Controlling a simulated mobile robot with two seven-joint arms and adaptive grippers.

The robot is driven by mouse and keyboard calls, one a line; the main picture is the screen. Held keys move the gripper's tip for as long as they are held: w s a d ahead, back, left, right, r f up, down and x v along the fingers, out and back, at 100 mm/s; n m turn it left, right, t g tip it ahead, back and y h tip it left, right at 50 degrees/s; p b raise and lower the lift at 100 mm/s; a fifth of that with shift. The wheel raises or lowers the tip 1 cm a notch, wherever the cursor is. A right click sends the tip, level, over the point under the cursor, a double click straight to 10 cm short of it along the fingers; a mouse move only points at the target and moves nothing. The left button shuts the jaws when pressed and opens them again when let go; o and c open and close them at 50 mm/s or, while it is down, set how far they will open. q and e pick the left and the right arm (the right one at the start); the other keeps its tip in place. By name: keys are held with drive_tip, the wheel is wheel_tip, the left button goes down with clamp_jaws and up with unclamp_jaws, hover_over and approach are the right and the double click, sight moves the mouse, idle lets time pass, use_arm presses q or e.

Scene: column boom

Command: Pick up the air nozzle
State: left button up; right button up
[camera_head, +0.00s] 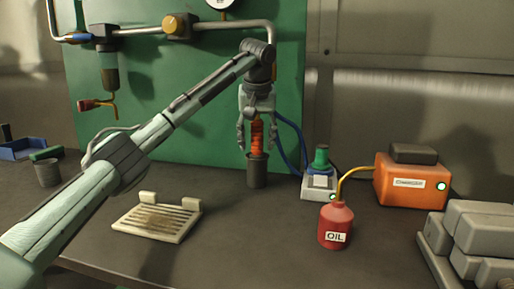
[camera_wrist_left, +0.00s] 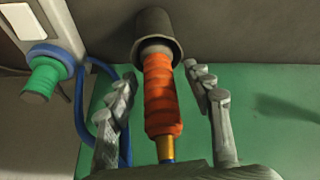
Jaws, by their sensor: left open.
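The air nozzle (camera_head: 257,134), an orange ribbed piece, stands upright in a dark cup-shaped holder (camera_head: 257,172) near the green panel. In the left wrist view the nozzle (camera_wrist_left: 161,95) shows a brass part and a bit of blue at its near end, and its other end goes into the holder (camera_wrist_left: 157,32). My left gripper (camera_head: 258,142) comes from above with its fingers open on either side of the nozzle. Gaps show between both fingers and the nozzle in the wrist view (camera_wrist_left: 160,72). My right gripper is out of view.
A blue hose (camera_head: 293,137) runs right of the holder to a white box (camera_head: 319,188) with a green knob. A red oil bottle (camera_head: 336,227), orange unit (camera_head: 411,182) and grey blocks stand right. A slotted tray (camera_head: 157,220) lies front left.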

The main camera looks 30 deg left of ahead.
use_arm(q)
drive_tip(key=shift+c, duration=0.5)
clamp_jaws()
drive_tip(key=shift+r, duration=0.1)
